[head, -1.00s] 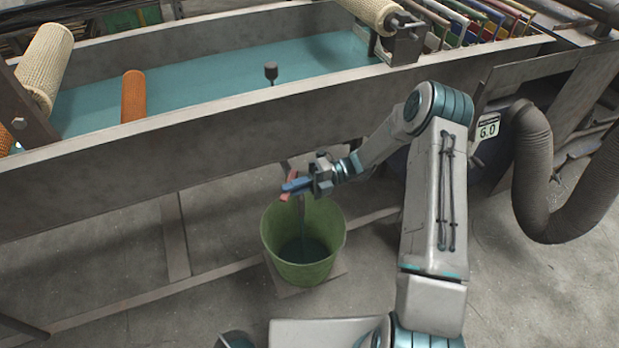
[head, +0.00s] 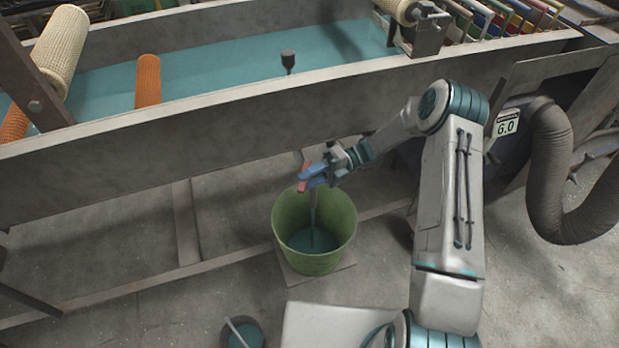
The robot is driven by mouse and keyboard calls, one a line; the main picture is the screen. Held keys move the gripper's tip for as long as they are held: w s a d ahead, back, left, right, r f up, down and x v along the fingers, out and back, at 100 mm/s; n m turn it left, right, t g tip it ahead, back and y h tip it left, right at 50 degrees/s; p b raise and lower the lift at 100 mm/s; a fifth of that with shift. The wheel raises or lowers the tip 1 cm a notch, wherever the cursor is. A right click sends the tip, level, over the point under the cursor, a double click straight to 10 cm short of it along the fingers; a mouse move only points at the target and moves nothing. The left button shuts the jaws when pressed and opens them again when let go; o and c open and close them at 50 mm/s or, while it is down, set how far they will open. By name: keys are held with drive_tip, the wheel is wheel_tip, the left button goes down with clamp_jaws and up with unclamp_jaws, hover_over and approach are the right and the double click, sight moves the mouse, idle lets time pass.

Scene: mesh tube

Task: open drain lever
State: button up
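The red drain lever (head: 303,188) is low on the near side of the long grey tank, above the green bucket. My gripper (head: 307,176) has blue fingers that overlap the lever in the head view. The fingers cover the lever's middle, and red shows above and below them. I cannot tell whether they are closed around it or only beside it. The drain outlet is hidden behind my gripper. A teal stream (head: 312,215) runs down below the gripper into the green bucket (head: 287,235), where teal liquid lies.
The grey tank (head: 230,130) holds teal liquid, with mesh rollers (head: 148,80) at the left. A small dark bucket (head: 258,322) stands on the floor at the front. A thick ribbed hose (head: 548,170) hangs at the right. Support bars run under the tank.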

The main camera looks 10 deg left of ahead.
drive_tip(key=shift+w, duration=0.1)
drive_tip(key=v, duration=0.7)
drive_tip(key=shift+d, duration=0.2)
drive_tip(key=shift+w, duration=0.1)
idle(0.3)
